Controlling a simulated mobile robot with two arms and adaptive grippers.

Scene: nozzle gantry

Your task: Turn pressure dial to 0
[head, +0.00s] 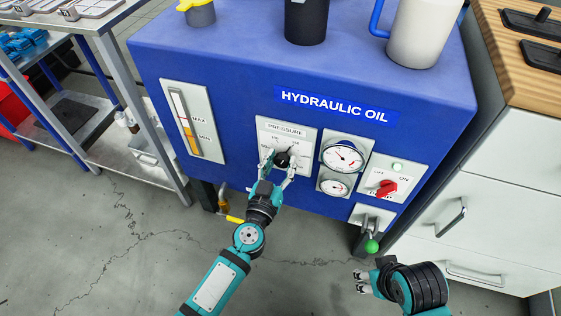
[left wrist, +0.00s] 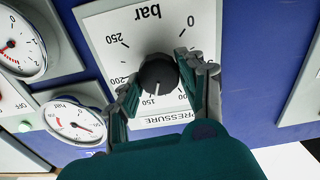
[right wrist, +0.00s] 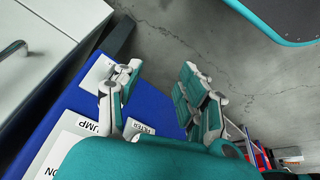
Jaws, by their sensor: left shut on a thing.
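The pressure dial is a round black knob (left wrist: 158,75) on a white plate (head: 270,131) marked PRESSURE, on the front of the blue hydraulic oil cabinet. In the left wrist view, which shows the plate upside down, its white pointer line is toward the 150 mark. The 200 and 250 marks show to the left; a 0 digit shows at upper right, and some marks are partly hidden by a finger. My left gripper (head: 278,158) is shut on the knob, one finger on each side. My right gripper (right wrist: 155,95) is open and empty, low in front of the cabinet.
Two gauges (head: 342,156) and a red switch (head: 386,188) sit right of the dial. A green-tipped lever (head: 372,246) is below the switch. A level gauge (head: 192,122) is left. White drawers (head: 470,215) stand at right. The floor in front is clear.

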